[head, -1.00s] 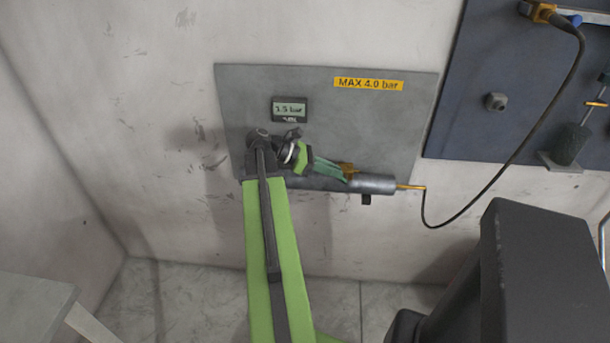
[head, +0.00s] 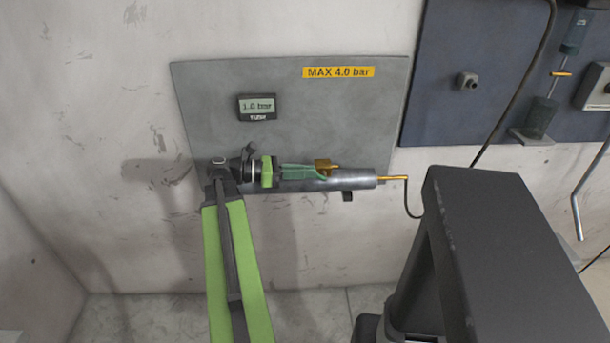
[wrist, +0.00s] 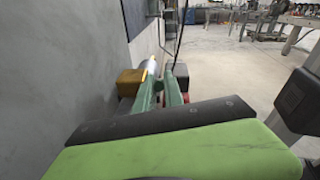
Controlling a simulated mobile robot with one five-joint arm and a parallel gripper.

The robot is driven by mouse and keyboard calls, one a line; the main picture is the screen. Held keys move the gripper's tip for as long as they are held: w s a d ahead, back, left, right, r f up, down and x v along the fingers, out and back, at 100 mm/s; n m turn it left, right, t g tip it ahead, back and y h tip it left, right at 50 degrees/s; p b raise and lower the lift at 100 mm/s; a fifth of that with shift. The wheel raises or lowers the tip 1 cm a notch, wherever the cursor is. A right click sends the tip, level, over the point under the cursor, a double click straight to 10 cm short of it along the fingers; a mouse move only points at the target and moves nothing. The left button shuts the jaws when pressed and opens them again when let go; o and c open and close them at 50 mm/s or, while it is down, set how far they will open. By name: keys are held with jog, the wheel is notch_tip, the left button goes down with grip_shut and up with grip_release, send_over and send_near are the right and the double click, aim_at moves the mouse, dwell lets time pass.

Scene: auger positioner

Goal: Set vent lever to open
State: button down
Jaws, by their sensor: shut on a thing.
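A grey cylinder (head: 352,178) lies level along the lower edge of the grey wall panel (head: 200,100), with a brass rod (head: 393,178) at its right end. A brass block (head: 327,164) sits on its upper side; in the wrist view it shows as a yellow block (wrist: 130,82) left of the fingers. My gripper (head: 322,174) reaches in from the left, its green fingers lying along the cylinder. It is shut on what appears to be the vent lever, mostly hidden between the fingertips (wrist: 160,84). The display (head: 257,107) above reads about 1.0 bar.
A yellow label (head: 339,72) on the panel reads MAX 4.0 bar. A dark blue board (head: 450,110) with fittings and a black hose hangs to the right. In the wrist view, a dark block (wrist: 179,73) is right of the fingers, and open floor (wrist: 230,70) lies beyond.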

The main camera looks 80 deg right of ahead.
jog(key=shift+r, duration=0.1)
jog(key=c, duration=1.5)
grip_release()
jog(key=shift+s, duration=0.15)
jog(key=shift+o, duration=0.2)
jog(key=p+v, duration=0.2)
jog(key=v, duration=1.5)
jog(key=shift+w, duration=0.25)
